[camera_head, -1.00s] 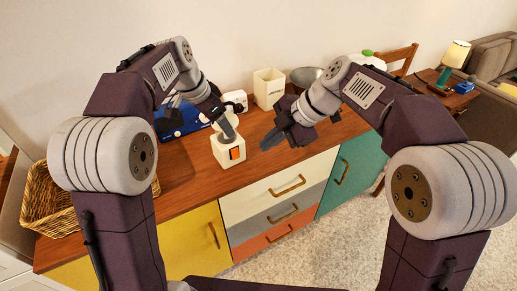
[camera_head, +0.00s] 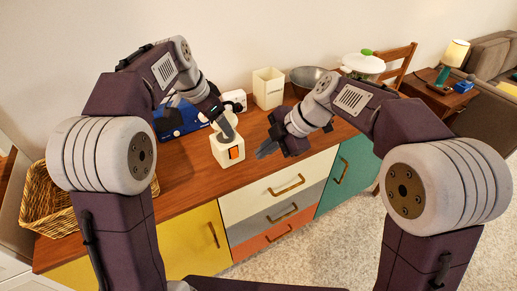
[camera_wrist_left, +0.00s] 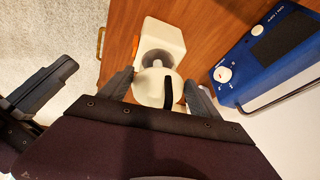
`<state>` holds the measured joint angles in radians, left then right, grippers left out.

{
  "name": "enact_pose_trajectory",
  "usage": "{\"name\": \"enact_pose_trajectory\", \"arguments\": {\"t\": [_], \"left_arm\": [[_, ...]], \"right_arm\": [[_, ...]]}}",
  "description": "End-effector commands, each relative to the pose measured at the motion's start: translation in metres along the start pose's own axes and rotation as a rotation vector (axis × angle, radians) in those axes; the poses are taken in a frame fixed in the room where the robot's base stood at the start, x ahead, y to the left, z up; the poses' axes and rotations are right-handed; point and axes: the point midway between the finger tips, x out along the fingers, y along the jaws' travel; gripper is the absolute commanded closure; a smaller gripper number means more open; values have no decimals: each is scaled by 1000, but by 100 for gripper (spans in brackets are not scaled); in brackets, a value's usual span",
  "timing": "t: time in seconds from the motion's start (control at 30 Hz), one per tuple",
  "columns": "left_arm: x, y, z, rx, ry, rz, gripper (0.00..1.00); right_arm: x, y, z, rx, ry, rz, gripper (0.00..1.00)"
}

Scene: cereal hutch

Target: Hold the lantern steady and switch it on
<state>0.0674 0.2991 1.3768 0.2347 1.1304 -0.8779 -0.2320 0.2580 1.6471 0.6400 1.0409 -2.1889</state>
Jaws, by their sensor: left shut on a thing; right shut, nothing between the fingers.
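The lantern (camera_head: 226,158) is a cream block with an orange switch (camera_head: 235,153) on its front face. It stands upright on the wooden counter. My left gripper (camera_head: 224,127) comes from above and is shut on the lantern's top part. In the left wrist view the fingers (camera_wrist_left: 158,92) sit on both sides of the round cream top (camera_wrist_left: 153,86) with a dark strap, and the lantern's body (camera_wrist_left: 163,38) shows beyond. My right gripper (camera_head: 262,154) is shut and empty, to the right of the lantern and apart from it, its tips pointing left towards the switch side.
A blue radio (camera_head: 180,120) stands behind left of the lantern; it also shows in the left wrist view (camera_wrist_left: 262,55). A wicker basket (camera_head: 48,205) is at the left.

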Motion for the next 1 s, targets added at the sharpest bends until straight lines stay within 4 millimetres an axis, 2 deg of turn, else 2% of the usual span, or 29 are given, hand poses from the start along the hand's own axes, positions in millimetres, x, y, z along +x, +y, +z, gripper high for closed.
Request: {"name": "enact_pose_trajectory", "arguments": {"t": [0.1, 0.33, 0.43, 0.6, 1.0], "left_arm": [[0, 0, 0, 0, 1, -1, 91], [0, 0, 0, 0, 1, -1, 91], [0, 0, 0, 0, 1, -1, 91], [0, 0, 0, 0, 1, -1, 91], [0, 0, 0, 0, 1, 0, 91]], "right_arm": [[28, -1, -1, -1, 2, -6, 100], [77, -1, -1, -1, 1, -4, 100], [86, 15, 1, -2, 0, 0, 100], [95, 30, 2, -1, 1, -1, 100], [97, 34, 2, 0, 0, 0, 100]]}}
